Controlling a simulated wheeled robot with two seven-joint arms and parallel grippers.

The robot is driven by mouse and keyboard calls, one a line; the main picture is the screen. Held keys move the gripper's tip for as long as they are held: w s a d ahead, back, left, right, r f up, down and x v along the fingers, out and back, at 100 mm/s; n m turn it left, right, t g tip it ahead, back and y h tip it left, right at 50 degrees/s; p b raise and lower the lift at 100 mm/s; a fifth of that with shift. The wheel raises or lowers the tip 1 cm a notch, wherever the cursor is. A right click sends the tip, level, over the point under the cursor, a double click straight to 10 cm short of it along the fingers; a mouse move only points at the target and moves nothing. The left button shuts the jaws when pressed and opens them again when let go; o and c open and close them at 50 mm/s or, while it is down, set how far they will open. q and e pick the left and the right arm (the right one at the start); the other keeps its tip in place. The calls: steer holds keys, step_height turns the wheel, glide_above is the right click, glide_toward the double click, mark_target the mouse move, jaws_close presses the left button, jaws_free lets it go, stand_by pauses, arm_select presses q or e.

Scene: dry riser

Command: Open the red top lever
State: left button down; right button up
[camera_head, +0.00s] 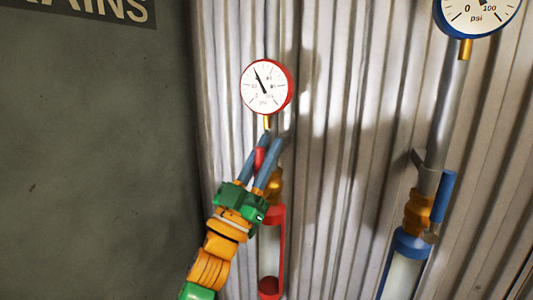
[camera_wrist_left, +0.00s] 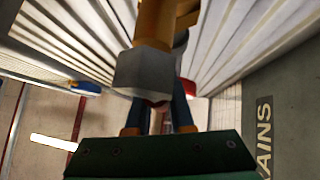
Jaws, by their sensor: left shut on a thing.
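The red top lever (camera_head: 259,158) is below the red-rimmed gauge, mostly covered by my gripper. A short red piece shows between the fingers. My left gripper (camera_head: 270,141) has two blue-grey fingers on either side of the lever and is shut on it. In the left wrist view the fingers (camera_wrist_left: 160,116) reach up behind a grey block (camera_wrist_left: 145,75) under a brass fitting, which hides their tips. A bit of red shows just right of the fingers there, too small to identify. My right gripper is in neither view.
The red-rimmed gauge (camera_head: 267,87) sits just above the gripper. A brass fitting (camera_head: 275,187) and a red-framed cylinder (camera_head: 280,255) are below. A blue-rimmed gauge (camera_head: 476,15) and blue lever (camera_head: 446,196) stand to the right. Corrugated metal (camera_head: 340,150) is close behind; a dark panel (camera_head: 90,150) is left.

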mark_target(256, 172)
arm_select(q)
steer(key=shift+r, duration=0.2)
steer(key=c, duration=0.8)
jaws_free()
steer(key=shift+f, duration=0.2)
steer(key=b+v, duration=0.3)
steer(key=v, duration=0.4)
